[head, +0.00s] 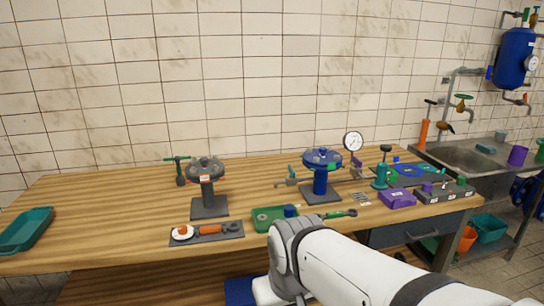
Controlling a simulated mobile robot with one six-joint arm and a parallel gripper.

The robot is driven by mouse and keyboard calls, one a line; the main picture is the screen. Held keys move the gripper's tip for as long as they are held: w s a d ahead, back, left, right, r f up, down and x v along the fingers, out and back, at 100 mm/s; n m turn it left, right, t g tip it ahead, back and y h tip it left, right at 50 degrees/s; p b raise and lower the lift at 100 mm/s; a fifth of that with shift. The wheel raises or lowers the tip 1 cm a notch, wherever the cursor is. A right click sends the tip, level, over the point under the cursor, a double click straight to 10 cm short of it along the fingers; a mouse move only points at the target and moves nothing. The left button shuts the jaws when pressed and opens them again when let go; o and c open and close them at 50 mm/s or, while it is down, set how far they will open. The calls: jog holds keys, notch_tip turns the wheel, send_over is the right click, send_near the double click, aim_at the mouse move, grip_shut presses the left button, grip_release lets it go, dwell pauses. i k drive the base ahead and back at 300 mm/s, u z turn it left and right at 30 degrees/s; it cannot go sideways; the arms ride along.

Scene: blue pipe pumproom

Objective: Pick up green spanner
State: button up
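A small green tool (341,213) lies on the wooden workbench (130,200), just right of a green tray (262,217). It may be the green spanner, but it is too small to tell its shape surely. My arm comes in from the lower right and bends in front of the bench's front edge, close below the green tray. My gripper cannot be made out; the arm's end runs out of the bottom of the picture.
A grey valve stand (205,180) and a blue valve stand (320,175) stand on the bench. A grey tool tray (206,233) lies at the front edge. A teal tray (27,230) lies far left. A purple box (397,199) and sink (470,152) are right. The bench's left part is mostly clear.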

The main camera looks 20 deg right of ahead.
aim_at(330, 215)
jog(key=k, duration=0.35)
jog(key=z, duration=0.85)
jog(key=i, duration=1.6)
jog(key=u, duration=0.6)
